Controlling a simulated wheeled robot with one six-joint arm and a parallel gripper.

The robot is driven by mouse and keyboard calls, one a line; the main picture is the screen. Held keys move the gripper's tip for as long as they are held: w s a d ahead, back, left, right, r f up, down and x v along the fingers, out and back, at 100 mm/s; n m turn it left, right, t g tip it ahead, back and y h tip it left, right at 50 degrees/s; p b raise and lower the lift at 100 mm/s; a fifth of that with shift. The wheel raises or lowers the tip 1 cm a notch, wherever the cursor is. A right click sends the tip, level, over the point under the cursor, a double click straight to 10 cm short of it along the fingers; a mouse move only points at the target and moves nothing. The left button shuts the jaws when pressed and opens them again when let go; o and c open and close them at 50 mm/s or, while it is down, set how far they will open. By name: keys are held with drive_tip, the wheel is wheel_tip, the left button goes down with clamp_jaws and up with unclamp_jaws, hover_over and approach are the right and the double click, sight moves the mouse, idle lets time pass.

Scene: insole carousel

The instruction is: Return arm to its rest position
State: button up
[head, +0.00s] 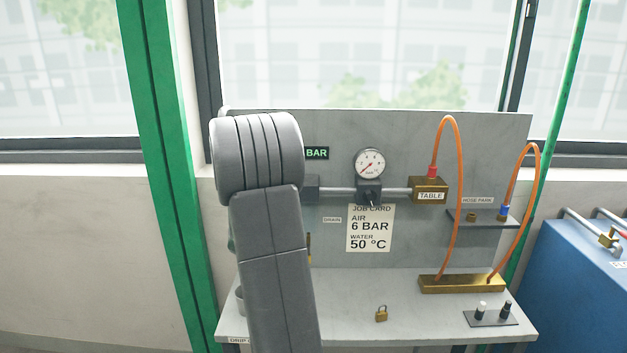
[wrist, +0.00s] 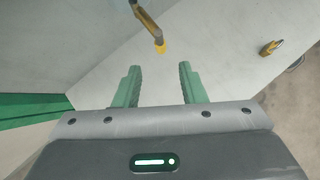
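My gripper (wrist: 158,82) shows in the wrist view with its two green fingers apart and nothing between them. In the head view my grey arm rises in front of the left part of the bench, and the gripper itself is hidden behind it. A yellow-tipped bar (wrist: 158,46) lies ahead of the fingertips in the wrist view, apart from them. A brass padlock (head: 381,314) sits on the bench top, right of my arm; it seems to be the brass item at the right of the wrist view (wrist: 268,48).
A grey bench (head: 350,330) with a back panel carries a gauge (head: 369,164), a job card (head: 370,228) and a brass manifold (head: 462,284) with orange hoses (head: 457,200). A green post (head: 165,150) stands left. A blue cabinet (head: 575,290) stands right.

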drive_tip(key=x, duration=1.1)
drive_tip(key=shift+s, duration=0.1)
drive_tip(key=shift+r, duration=0.15)
drive_tip(key=v, duration=1.4)
drive_tip(key=x, duration=1.4)
drive_tip(key=shift+f+b, duration=0.3)
drive_tip(key=shift+b, duration=0.05)
drive_tip(key=shift+d+h+b, duration=0.15)
drive_tip(key=shift+h+b, duration=0.15)
drive_tip(key=shift+h, duration=0.2)
drive_tip(key=shift+d+r+n+h+b, duration=0.2)
drive_tip(key=shift+n+h+b, duration=0.1)
drive_tip(key=shift+h, duration=0.25)
drive_tip(key=shift+d+r+n+h+b, duration=0.1)
drive_tip(key=shift+d+n+h+b, duration=0.15)
drive_tip(key=shift+h, duration=0.3)
